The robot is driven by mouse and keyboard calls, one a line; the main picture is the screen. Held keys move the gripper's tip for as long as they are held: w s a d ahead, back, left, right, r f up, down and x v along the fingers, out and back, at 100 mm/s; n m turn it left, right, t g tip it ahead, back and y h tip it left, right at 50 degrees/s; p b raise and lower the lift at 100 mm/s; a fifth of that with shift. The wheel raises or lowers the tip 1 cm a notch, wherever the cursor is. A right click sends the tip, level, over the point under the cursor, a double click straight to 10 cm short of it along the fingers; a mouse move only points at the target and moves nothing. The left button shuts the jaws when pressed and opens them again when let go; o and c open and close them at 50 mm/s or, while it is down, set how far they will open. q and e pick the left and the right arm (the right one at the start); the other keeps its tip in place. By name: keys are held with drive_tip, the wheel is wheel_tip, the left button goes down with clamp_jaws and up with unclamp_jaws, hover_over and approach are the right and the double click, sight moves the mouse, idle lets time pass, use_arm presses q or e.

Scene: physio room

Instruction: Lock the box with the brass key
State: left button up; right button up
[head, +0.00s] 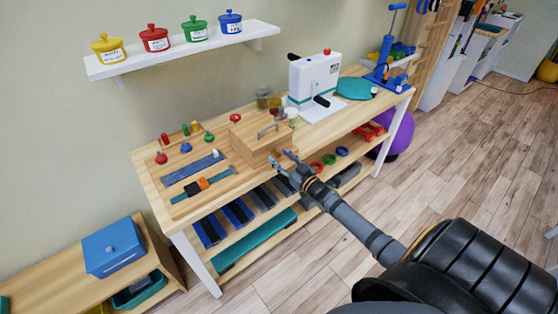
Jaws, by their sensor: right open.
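A wooden box (262,142) with a grey handle on top stands on the wooden workbench (160,197), left of the white machine. My right gripper (284,157) is open at the box's front right side, near the bench's front edge. The view is too small to tell whether it touches the box. I cannot make out the brass key or a keyhole; the gripper hides part of the box's front. My left gripper is not in view.
A white machine (314,78) and small jars (268,99) stand behind the box. Coloured pegs (186,147) and a strap board (190,167) lie to its left. A wall shelf (185,54) holds several coloured pots. A blue box (113,250) sits on a low cabinet.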

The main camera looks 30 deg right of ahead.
drive_tip(key=shift+w+a+r, duration=0.1)
drive_tip(key=shift+w, duration=0.65)
